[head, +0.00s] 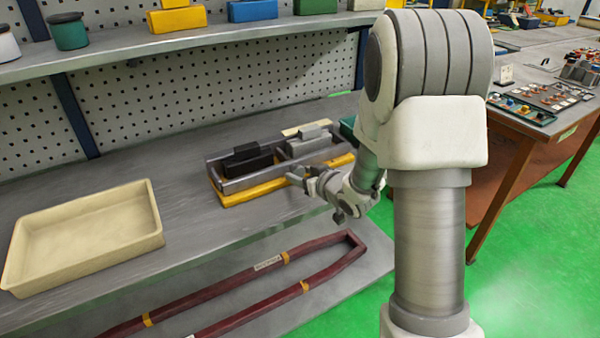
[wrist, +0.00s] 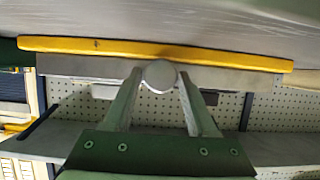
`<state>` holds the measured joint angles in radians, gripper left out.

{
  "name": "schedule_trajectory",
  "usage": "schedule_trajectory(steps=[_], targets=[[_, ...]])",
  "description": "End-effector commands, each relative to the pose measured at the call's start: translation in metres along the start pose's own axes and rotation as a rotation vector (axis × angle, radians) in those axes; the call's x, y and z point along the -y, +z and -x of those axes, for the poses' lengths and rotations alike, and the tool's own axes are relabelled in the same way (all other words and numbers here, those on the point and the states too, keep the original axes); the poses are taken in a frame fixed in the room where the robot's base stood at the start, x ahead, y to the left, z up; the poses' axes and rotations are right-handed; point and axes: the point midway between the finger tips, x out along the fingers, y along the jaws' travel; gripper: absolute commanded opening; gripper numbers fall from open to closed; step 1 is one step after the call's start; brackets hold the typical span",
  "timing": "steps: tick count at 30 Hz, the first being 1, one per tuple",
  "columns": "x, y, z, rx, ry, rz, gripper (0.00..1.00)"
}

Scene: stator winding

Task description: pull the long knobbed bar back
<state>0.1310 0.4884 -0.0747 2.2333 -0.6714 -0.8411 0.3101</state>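The long knobbed bar (wrist: 230,80) is a grey bar along the front of a fixture with a yellow base (wrist: 80,47). Its round grey knob (wrist: 160,74) sits between my fingertips in the wrist view and fills the gap between them. My gripper (wrist: 160,80) appears shut on this knob. In the head view the bar (head: 247,182) runs along the near side of the fixture, and my gripper (head: 297,174) reaches it from the right. The knob is hidden there by my fingers. Behind the bar are a black block (head: 248,158) and a grey block (head: 308,141).
A cream tray (head: 85,230) stands at the left of the grey bench. Dark red looped bars (head: 225,285) with yellow bands lie on a lower surface in front. A shelf (head: 200,38) with coloured boxes runs above. The bench between tray and fixture is clear.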

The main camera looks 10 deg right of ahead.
Motion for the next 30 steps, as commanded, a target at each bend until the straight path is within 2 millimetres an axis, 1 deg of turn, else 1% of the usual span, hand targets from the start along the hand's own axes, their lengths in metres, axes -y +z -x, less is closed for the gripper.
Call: schedule_trajectory(steps=[1,3,12,14,16,20,30], targets=[[0.000,0.000,0.000,0.000,0.001,0.000,0.68],[0.000,-0.001,0.000,-0.001,0.000,0.000,0.80],[0.000,-0.001,0.000,-0.003,0.000,0.000,0.80],[0.000,-0.002,0.003,-0.003,0.000,0.000,0.80],[0.000,-0.002,0.011,-0.003,0.000,0.000,0.80],[-0.001,-0.003,0.035,-0.003,0.003,-0.001,0.80],[-0.001,-0.004,0.120,-0.003,0.004,-0.002,0.80]])
